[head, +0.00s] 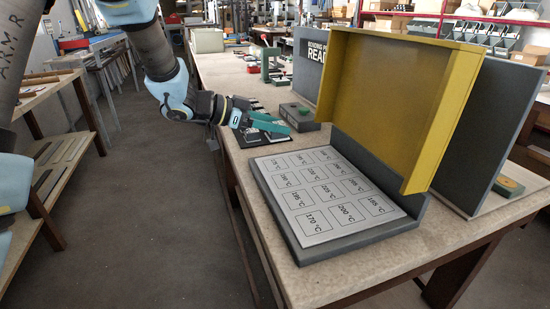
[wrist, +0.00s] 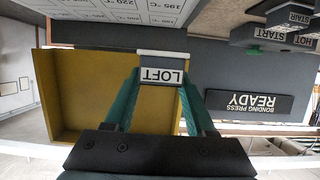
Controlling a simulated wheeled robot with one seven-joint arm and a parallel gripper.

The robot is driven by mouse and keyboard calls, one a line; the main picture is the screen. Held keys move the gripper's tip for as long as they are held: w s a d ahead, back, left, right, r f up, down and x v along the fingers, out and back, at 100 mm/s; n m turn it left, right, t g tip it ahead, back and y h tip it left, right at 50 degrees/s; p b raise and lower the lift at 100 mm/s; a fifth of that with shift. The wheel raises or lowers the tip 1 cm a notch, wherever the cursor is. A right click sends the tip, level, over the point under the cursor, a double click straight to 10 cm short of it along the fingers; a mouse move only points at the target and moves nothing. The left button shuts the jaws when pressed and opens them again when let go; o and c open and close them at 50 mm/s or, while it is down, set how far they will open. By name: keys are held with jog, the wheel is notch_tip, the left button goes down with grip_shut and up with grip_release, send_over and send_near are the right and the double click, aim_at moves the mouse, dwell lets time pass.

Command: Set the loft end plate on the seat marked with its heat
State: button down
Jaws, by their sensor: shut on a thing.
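My gripper (head: 270,125) is over the bench at the far left of the press in the head view. In the wrist view its two teal fingers (wrist: 160,82) are shut on the loft end plate (wrist: 162,75), a small piece with a white LOFT label that reads upside down there. The plate cannot be made out in the head view. The seat board (head: 292,213) is a pale sheet on a grey base, with several outlined seats marked in °C, among them 170, 200, 195 and 165. My gripper is apart from it. No heat for loft is legible.
A yellow hood (head: 395,100) rises along the board's right side. A grey box (head: 297,117) stands behind the board. A sign (wrist: 252,103) reads BONDING PRESS READY. Dark blocks labelled STAIR, HOT and START (wrist: 265,35) show at the wrist view's upper right. The board's seats look empty.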

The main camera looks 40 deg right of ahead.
aim_at(274, 165)
notch_tip(274, 165, down, 8)
jog(key=shift+r+p, duration=0.1)
jog(key=shift+p, duration=0.3)
jog(key=shift+c, duration=1.2)
grip_release()
jog(key=shift+r, duration=0.1)
jog(key=b+v, duration=0.2)
jog(key=v, duration=1)
jog(key=shift+w+a, duration=0.1)
